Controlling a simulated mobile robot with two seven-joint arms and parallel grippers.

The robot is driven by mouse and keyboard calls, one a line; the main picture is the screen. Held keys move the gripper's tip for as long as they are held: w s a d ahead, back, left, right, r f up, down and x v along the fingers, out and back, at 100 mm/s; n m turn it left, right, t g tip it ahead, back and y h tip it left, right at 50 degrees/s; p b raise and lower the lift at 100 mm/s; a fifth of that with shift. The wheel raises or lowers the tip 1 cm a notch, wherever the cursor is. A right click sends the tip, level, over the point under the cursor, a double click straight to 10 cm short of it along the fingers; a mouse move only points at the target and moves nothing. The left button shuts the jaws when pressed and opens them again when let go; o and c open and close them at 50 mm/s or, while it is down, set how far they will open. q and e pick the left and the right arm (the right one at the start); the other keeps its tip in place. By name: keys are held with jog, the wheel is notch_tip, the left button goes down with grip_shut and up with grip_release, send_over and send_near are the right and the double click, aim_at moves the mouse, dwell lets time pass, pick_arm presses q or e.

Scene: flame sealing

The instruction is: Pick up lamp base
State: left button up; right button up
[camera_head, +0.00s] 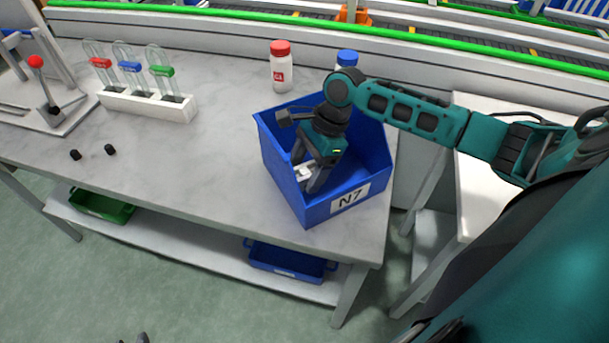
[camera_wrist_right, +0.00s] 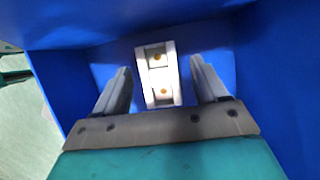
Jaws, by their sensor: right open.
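The lamp base appears to be the small white block with two brass-coloured spots (camera_wrist_right: 158,75) inside the blue box. In the head view a bit of the white block (camera_head: 304,171) shows beside my gripper; the rest is hidden. My right gripper (camera_head: 311,180) reaches down into the box and is open. In the right wrist view its two fingers (camera_wrist_right: 160,88) stand on either side of the block, with blue gaps between. Small dark tips at the head view's bottom edge may be my left gripper (camera_head: 132,339); its jaws cannot be made out.
The blue box's walls (camera_head: 277,165), labelled N7, surround my right gripper closely. A red-capped bottle (camera_head: 281,68) and a blue-capped bottle (camera_head: 347,58) stand behind it. A white rack with glass tubes (camera_head: 147,104) and two small black pieces (camera_head: 110,150) are to the left. The table between is clear.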

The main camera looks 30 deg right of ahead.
jog(key=shift+a+f, duration=0.25)
jog(key=shift+f, duration=0.35)
jog(key=shift+c, duration=0.3)
jog(key=c, duration=1)
jog(key=shift+r, duration=0.15)
